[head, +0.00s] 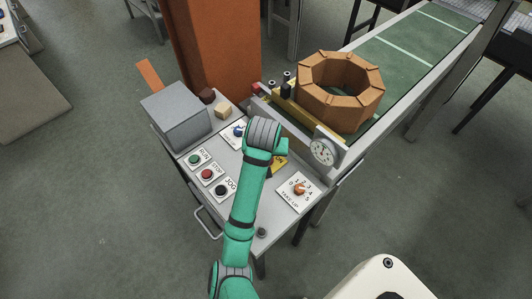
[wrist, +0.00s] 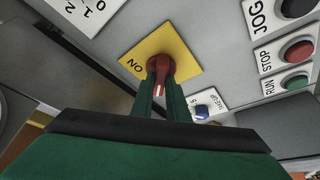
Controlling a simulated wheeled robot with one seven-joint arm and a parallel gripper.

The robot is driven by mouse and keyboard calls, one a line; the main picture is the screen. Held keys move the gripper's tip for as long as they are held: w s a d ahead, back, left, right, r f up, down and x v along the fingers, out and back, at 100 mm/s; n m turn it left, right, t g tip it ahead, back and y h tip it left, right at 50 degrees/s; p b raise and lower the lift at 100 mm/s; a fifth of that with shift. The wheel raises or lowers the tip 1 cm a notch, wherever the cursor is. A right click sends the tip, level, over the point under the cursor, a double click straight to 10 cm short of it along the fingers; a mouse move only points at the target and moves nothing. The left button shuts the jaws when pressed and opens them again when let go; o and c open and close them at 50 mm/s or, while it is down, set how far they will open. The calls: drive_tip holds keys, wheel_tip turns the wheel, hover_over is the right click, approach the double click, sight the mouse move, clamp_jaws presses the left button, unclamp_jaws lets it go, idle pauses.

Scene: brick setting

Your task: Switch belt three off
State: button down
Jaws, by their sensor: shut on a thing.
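A red rotary switch (wrist: 161,64) sits on a yellow plate (wrist: 184,60) marked ON in the wrist view. Its handle has a white line that points toward my gripper, away from the plate's far edge. My gripper (wrist: 160,92) is shut on this handle, one dark green finger on each side. In the head view my arm hides the switch and the fingertips; only a corner of the yellow plate (head: 280,164) shows. I see no belt number. The green conveyor belt (head: 408,62) runs behind the panel.
Green RUN (head: 194,160), red STOP (head: 207,174) and black JOG (head: 221,190) buttons lie left of my arm. A grey box (head: 177,116) and brown ring (head: 340,88) stand behind.

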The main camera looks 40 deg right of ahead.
idle(0.4)
drive_tip(key=c, duration=1.7)
unclamp_jaws()
drive_tip(key=shift+r, duration=0.1)
